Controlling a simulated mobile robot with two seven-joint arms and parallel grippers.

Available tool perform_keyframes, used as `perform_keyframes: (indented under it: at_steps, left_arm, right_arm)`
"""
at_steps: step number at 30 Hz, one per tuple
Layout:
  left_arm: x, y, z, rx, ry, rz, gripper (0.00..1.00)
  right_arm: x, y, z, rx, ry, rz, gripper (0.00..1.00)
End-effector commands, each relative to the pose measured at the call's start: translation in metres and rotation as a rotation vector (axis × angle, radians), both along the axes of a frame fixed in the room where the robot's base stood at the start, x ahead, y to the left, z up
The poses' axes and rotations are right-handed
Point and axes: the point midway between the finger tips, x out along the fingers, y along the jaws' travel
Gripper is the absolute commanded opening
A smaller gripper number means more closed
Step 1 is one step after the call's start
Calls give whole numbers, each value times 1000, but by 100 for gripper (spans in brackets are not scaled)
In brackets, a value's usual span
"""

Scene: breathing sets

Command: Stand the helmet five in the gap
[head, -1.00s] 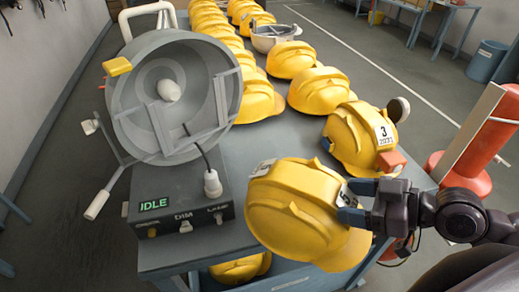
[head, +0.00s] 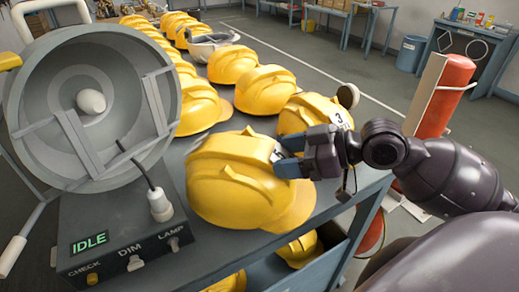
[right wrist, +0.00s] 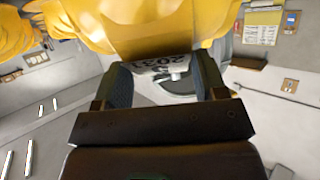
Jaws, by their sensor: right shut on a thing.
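My right gripper (head: 294,163) is shut on a yellow helmet (head: 235,185) by its right side, where a white label sits. The label (right wrist: 165,63) shows between the fingers in the right wrist view; I cannot read its large number for sure. The helmet is upright, over the front part of the bench top (head: 187,157); I cannot tell whether it touches the bench. A helmet marked 3 (head: 308,112) stands just behind my gripper, partly hidden by it. Open bench top shows behind the held helmet, left of helmet 3. My left gripper is not in view.
A large grey round lamp (head: 135,65) on a control box (head: 120,235) reading IDLE stands close left of the held helmet. More helmets (head: 300,248) lie on the lower shelf. A red cylinder (head: 450,85) stands right.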

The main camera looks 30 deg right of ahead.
Motion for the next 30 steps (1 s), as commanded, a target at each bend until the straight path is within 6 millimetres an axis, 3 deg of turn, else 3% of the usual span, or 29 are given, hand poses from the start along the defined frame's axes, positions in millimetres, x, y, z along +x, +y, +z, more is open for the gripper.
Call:
perform_keyframes:
  at_steps: [18, 25, 30]
  left_arm:
    - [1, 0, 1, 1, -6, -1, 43]
    - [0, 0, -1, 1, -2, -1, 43]
    - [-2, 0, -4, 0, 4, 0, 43]
  right_arm:
    - [97, -5, 2, 2, -4, 0, 11]
    - [105, -6, -3, 2, -1, 1, 11]
    - [105, -6, -23, 4, 2, -1, 11]
